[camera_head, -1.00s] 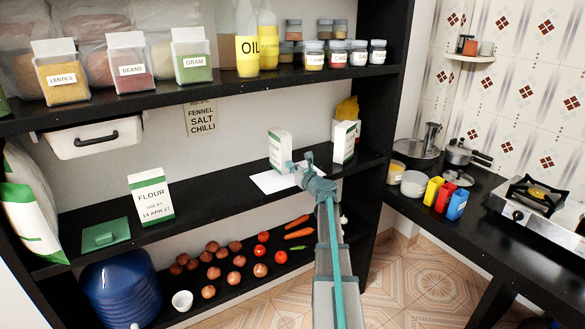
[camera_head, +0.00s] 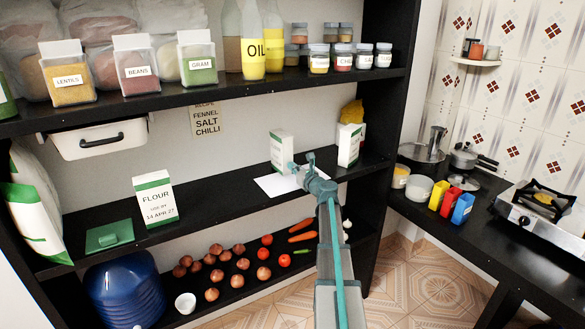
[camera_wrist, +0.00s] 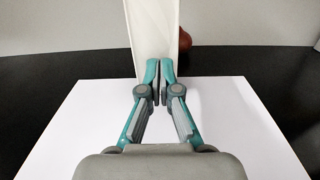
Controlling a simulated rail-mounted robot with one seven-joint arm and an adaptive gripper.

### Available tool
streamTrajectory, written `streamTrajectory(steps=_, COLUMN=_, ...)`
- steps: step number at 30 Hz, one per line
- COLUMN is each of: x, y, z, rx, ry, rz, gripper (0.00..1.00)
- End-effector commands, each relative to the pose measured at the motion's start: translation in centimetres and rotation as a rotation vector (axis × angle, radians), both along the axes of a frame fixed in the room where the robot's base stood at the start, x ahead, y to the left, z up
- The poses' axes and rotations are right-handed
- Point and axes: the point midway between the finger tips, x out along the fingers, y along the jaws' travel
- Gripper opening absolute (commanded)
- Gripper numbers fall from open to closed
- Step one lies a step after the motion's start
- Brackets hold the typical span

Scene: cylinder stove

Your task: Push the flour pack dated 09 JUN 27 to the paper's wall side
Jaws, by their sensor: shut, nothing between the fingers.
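A white and green flour pack (camera_head: 281,152) stands upright at the wall side of a white sheet of paper (camera_head: 275,188) on the middle shelf. Its date is not readable. In the wrist view the pack's white face (camera_wrist: 153,32) is just beyond my fingertips, with its base at about the far edge of the paper (camera_wrist: 70,125); contact is hard to tell. My gripper (camera_head: 300,164) is shut and empty, low over the paper, and also shows in the wrist view (camera_wrist: 160,72). Another flour pack (camera_head: 348,146) stands to the right, its date unreadable. A third flour pack (camera_head: 154,200), dated 14 APR 27, stands left.
A green flat box (camera_head: 109,237) lies on the shelf at left. Something yellow (camera_head: 351,112) stands behind the right pack. A reddish round thing (camera_wrist: 185,38) shows behind the pack in the wrist view. The shelf between the left pack and the paper is clear.

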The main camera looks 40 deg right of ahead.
Motion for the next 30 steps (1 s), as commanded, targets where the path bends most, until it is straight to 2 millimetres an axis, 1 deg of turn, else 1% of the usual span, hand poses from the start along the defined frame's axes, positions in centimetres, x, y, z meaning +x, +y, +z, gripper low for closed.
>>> streamTrajectory(steps=1, x=-1.1, y=0.5, z=0.0, rx=-0.001, ry=0.000, rz=0.001, gripper=0.00)
streamTrajectory(steps=5, x=-3.7, y=1.2, z=0.0, rx=-0.002, ry=-0.001, rz=0.005, gripper=0.00)
streamTrajectory(steps=9, x=-6.9, y=1.5, z=-0.2, rx=-0.003, ry=0.000, rz=0.004, gripper=0.00)
streamTrajectory(steps=15, x=-10.5, y=1.9, z=-0.2, rx=-0.002, ry=0.000, rz=0.006, gripper=0.00)
streamTrajectory(steps=21, x=-12.4, y=2.0, z=0.0, rx=-0.002, ry=0.000, rz=0.006, gripper=0.00)
streamTrajectory(steps=26, x=-12.9, y=2.0, z=0.0, rx=-0.007, ry=0.002, rz=0.008, gripper=0.00)
streamTrajectory(steps=30, x=-12.8, y=2.2, z=0.0, rx=-0.092, ry=0.012, rz=0.019, gripper=0.00)
